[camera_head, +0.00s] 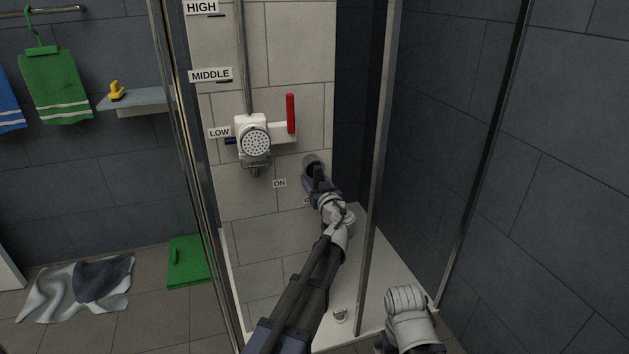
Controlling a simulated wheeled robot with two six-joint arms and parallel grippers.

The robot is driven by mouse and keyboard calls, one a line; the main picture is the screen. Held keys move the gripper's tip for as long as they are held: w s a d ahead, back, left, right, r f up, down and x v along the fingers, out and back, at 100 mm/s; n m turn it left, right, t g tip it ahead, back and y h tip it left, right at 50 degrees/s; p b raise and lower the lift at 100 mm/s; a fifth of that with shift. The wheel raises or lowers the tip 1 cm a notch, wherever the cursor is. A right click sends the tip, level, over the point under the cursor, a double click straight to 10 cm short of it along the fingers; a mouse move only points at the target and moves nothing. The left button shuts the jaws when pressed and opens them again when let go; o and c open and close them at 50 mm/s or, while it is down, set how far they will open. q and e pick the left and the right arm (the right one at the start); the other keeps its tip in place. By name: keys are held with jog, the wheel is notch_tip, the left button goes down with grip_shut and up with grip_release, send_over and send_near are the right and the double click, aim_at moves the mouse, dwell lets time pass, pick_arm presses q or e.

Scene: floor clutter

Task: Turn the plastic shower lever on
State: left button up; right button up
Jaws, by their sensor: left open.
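A grey round wall fitting with a dark centre (313,160) sits on the tiled shower wall, right of the label "ON" (279,183). A second label (307,200), starting with "O", is partly hidden below it. My left gripper (314,180) is open at the fitting, just below and in front of it. It covers most of what is there, so I cannot make out the lever's shape or angle, or whether the fingers touch it. My right gripper is not in view.
The shower's metal frame post (378,150) stands just right of my left arm. A drain (340,314) is in the tray floor.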

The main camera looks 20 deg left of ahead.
pick_arm(q)
grip_shut()
dwell(0.4)
dwell(1.0)
